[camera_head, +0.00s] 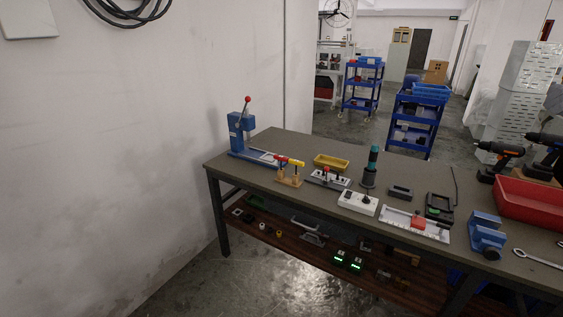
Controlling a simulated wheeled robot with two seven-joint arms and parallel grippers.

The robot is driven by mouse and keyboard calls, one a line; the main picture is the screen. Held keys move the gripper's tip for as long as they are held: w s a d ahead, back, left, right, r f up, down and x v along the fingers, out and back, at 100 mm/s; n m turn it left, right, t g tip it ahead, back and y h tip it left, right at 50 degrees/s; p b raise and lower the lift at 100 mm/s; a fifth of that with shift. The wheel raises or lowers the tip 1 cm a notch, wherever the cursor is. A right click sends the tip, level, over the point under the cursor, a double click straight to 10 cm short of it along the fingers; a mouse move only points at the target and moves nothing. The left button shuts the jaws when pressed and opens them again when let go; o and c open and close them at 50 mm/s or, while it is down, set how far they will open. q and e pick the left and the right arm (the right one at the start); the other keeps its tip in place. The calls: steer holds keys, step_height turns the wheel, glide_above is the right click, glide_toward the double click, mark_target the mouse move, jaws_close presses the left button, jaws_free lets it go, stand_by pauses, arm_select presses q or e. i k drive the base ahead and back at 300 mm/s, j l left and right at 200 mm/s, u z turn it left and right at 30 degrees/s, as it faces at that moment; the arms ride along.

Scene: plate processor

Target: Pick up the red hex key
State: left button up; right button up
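A small tool with a red handle (282,160), likely the red hex key, lies across a small wooden stand (290,181) on the workbench. A yellow-handled tool (297,162) is right beside it on the same stand. At this distance I cannot make out the shafts or the exact tool type. Neither of my grippers is in view.
The grey workbench (262,188) stands ahead and to the right. A blue lever press (241,135) is left of the stand; a yellow tray (331,162), white power strip (357,203), blue vise (487,235) and red bin (530,203) are to the right. Bare floor lies in front.

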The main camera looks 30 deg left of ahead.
mark_target(280, 157)
steer(key=i+j, duration=1.9)
steer(key=k+j+u, duration=0.1)
steer(key=k, duration=0.55)
steer(key=i, duration=0.5)
